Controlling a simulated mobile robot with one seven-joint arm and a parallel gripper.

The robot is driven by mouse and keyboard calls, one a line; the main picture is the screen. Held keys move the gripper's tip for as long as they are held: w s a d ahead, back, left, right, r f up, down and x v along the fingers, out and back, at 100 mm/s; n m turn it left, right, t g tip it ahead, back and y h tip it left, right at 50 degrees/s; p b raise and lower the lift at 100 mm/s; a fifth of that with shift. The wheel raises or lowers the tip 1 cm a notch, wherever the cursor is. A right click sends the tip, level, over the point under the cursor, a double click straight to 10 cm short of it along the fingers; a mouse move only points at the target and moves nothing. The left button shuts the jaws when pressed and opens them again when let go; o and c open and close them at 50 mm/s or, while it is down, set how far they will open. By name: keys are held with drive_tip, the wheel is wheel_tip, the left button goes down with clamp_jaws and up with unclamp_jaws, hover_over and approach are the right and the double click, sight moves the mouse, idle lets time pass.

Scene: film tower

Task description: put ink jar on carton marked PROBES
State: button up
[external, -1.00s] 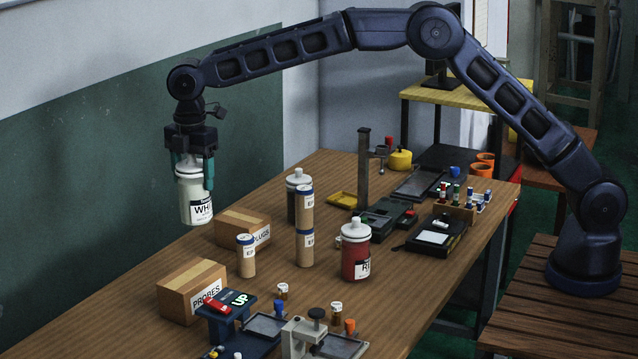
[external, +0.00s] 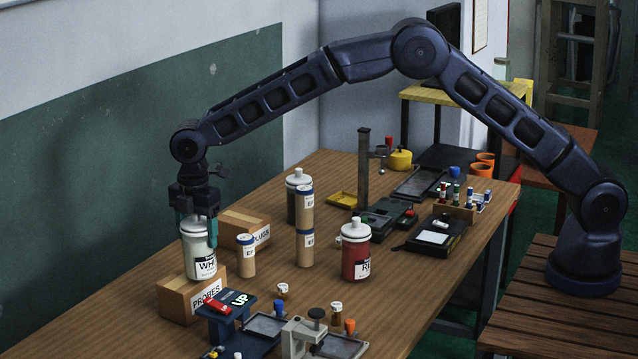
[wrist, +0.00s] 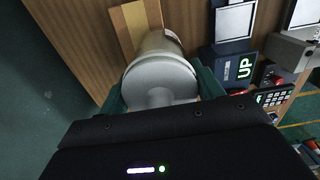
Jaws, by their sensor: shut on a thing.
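The ink jar (external: 199,255) is white with a grey-white lid and a label starting "WH". My gripper (external: 197,232) is shut on it near its top, one finger on each side, and holds it upright. In the wrist view the jar (wrist: 160,75) sits between the two green fingers. The carton marked PROBES (external: 190,304) is a brown taped box at the front left of the table. The jar's base is at the carton's top, over its middle to back part. I cannot tell whether it touches or hangs slightly above.
A second carton marked PLUGS (external: 245,222) and a short tube (external: 246,256) stand close behind and right. A blue stand with an UP sign (external: 238,300) is just right of the PROBES carton. A red jar (external: 355,253) and stacked tubes (external: 305,225) stand farther right.

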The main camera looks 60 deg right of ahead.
drive_tip(key=shift+f, duration=0.2)
drive_tip(key=shift+f, duration=0.1)
drive_tip(key=o, duration=1.7)
